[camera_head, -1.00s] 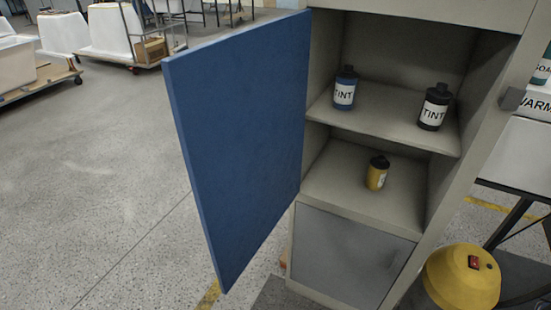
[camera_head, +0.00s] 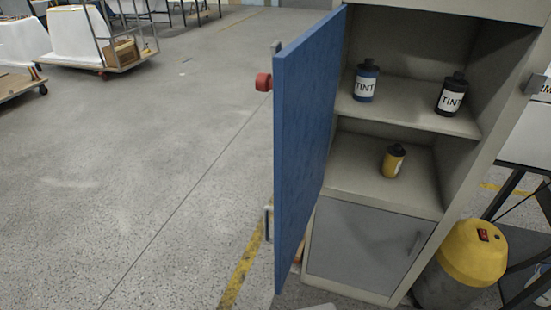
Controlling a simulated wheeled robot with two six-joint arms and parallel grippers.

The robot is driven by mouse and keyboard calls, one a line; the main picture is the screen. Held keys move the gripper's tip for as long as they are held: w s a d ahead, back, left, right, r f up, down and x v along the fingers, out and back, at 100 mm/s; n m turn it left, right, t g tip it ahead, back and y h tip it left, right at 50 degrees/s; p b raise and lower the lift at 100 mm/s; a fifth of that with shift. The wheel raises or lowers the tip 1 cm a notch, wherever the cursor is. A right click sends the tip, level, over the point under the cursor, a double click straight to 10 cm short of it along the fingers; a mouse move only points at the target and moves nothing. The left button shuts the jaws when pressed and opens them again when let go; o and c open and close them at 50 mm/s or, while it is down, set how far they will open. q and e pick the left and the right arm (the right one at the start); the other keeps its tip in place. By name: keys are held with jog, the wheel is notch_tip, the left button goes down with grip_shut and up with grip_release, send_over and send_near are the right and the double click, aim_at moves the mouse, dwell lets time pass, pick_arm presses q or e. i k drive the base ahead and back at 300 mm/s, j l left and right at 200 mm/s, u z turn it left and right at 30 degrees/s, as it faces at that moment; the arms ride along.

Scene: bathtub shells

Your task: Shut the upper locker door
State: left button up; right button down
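The upper locker door (camera_head: 305,140) is a blue panel hinged on the left side of the grey locker (camera_head: 493,160). It stands open, swung out toward me, and I see its inner face at a steep angle. A metal handle (camera_head: 268,222) shows past its free edge, on the outer side. A red part (camera_head: 263,81) sticks out on that side higher up; I cannot tell what it is. Most of the outer face is hidden.
Tint bottles stand inside: blue (camera_head: 366,81) and black (camera_head: 451,94) on the shelf, yellow (camera_head: 393,161) below. The lower grey door (camera_head: 365,249) looks shut. A yellow-topped canister (camera_head: 474,253) stands at the right. The floor left of the door is clear; carts are farther back.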

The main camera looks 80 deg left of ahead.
aim_at(305, 72)
jog(key=k+j+u, duration=0.1)
jog(key=k+u, duration=0.25)
jog(key=k+j+u, duration=0.15)
jog(key=u, duration=0.2)
jog(key=k+j+u, duration=0.2)
jog(key=u, duration=0.15)
jog(key=k+j+u, duration=0.45)
jog(key=j, duration=0.15)
jog(key=z, duration=0.1)
jog(key=k, duration=0.05)
